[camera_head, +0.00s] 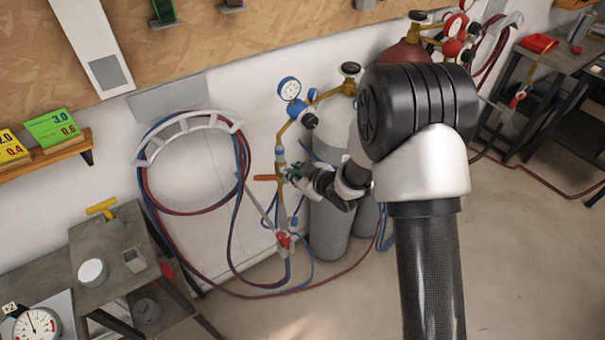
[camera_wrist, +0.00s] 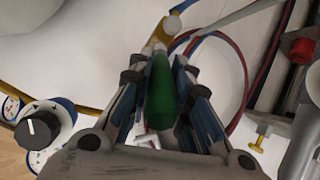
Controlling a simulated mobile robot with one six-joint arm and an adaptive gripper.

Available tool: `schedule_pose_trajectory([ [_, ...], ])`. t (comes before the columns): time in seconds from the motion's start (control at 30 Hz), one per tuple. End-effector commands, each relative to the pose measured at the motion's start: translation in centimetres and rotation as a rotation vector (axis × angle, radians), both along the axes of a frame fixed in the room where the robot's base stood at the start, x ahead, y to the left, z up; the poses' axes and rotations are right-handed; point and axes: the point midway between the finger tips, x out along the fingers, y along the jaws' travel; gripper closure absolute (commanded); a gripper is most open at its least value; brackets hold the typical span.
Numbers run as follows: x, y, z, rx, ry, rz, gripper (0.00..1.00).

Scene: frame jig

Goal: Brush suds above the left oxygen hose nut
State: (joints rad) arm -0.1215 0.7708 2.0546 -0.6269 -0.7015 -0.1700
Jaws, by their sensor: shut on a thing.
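My gripper (camera_head: 292,172) is shut on a green-handled tool (camera_wrist: 161,92), apparently the brush. The handle lies between the fingers in the wrist view, pointing away from the wrist. A pale tip (camera_wrist: 172,24) shows beyond it, close to a brass-coloured piece (camera_wrist: 157,40). In the head view the gripper is beside the brass fitting (camera_head: 280,152) under the left regulator with the blue gauge (camera_head: 289,88). The hose nut is small there, and I cannot tell whether the brush touches it. No suds can be made out.
Red and blue hoses hang on a white wall hanger (camera_head: 187,128). Grey cylinders (camera_head: 328,222) stand just behind my gripper. A white round pot (camera_head: 92,272) is on the bench at lower left. A second, red-gauge regulator (camera_head: 453,25) is at upper right. Open floor lies at lower right.

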Motion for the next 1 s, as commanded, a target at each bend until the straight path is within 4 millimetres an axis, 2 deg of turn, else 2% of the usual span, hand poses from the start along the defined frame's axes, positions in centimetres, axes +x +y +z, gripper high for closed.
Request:
schedule_pose_trajectory([
  [0.2, -0.8, 1.3, 0.0, 0.001, -0.001, -0.001, 1.0],
  [0.53, -0.9, 1.3, 0.1, 0.001, -0.001, -0.001, 1.0],
  [1.0, -4.4, -1.0, 0.0, 0.0, 0.0, -0.001, 1.0],
])
